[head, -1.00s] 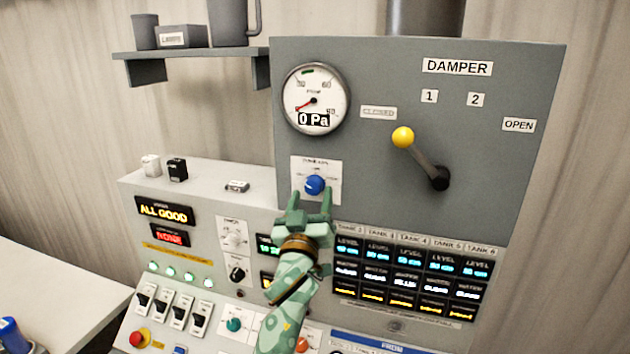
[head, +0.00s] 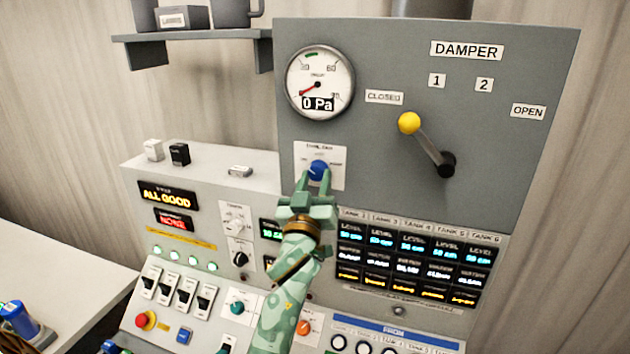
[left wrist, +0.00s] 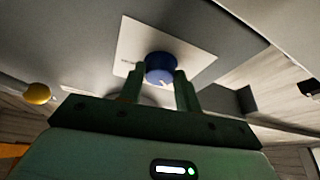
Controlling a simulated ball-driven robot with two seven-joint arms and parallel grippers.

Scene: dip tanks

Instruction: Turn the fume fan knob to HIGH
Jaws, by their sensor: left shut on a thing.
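The fume fan knob (head: 318,168) is blue and round, on a white label plate (head: 335,155) below the gauge on the grey cabinet. The plate's small print is too blurred to read for certain. My left gripper (head: 317,182) reaches up from below and is shut on the knob, one finger on each side. In the left wrist view the blue knob (left wrist: 160,67) sits between the two finger tips. The pointer's exact setting is hard to make out. My right gripper is not in view.
The pressure gauge (head: 320,83) above reads 0 Pa. A damper lever with a yellow ball (head: 409,123) stands to the right, tilted toward CLOSED. Tank displays (head: 415,260) are at the lower right; a switch console (head: 180,300) is at the lower left.

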